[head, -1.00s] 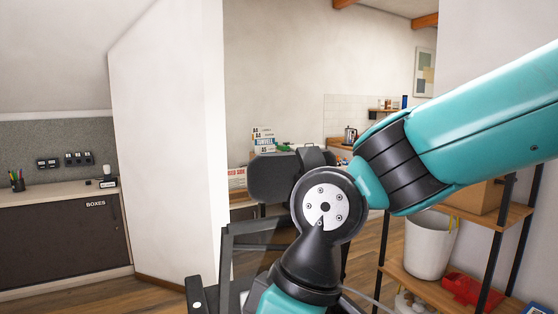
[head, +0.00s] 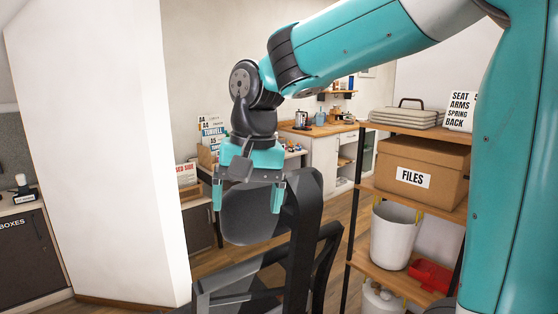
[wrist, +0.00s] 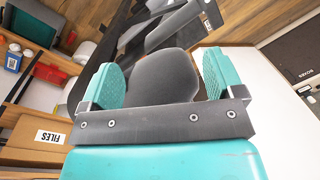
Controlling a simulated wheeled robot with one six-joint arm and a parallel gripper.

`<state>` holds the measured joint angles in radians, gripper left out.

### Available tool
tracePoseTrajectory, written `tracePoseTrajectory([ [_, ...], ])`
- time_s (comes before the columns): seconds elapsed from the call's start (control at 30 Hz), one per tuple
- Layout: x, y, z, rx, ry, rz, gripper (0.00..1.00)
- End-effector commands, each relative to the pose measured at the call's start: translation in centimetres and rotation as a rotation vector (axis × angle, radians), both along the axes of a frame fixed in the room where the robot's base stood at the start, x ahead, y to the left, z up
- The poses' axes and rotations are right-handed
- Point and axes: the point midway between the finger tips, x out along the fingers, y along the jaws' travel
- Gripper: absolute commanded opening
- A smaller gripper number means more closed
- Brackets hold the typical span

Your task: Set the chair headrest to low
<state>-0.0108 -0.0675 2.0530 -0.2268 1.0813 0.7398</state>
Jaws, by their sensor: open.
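The chair headrest (head: 245,222) is a dark grey rounded pad, joined to a black curved upright (head: 303,215) on its right in the head view. The chair's black back frame (head: 215,285) shows below it. My gripper (head: 248,197) points down over the headrest, open, with one teal finger toward each side of the pad. In the wrist view the headrest (wrist: 160,78) lies between the two open fingers, and a gap shows beside each finger. I cannot tell from these frames how far the fingertips reach down past the pad's top edge.
A shelf rack stands at right with a FILES box (head: 425,170), a white bin (head: 393,235) and a red dustpan (head: 430,275). A sign (head: 461,110) reads SEAT, ARMS, SPRING, BACK. A white wall (head: 95,150) stands left of the chair. A counter is behind.

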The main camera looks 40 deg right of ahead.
Motion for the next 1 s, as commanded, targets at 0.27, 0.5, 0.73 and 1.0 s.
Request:
tracePoseTrajectory([
  [0.27,6.6,-10.9,12.3,-0.06,0.101,-0.948,0.87],
  [0.5,7.1,-12.3,11.7,-0.064,0.121,-1.106,0.87],
  [0.73,7.0,-12.1,6.9,-0.064,0.121,-1.099,0.87],
  [1.0,7.0,-12.1,0.8,-0.064,0.121,-1.097,0.87],
])
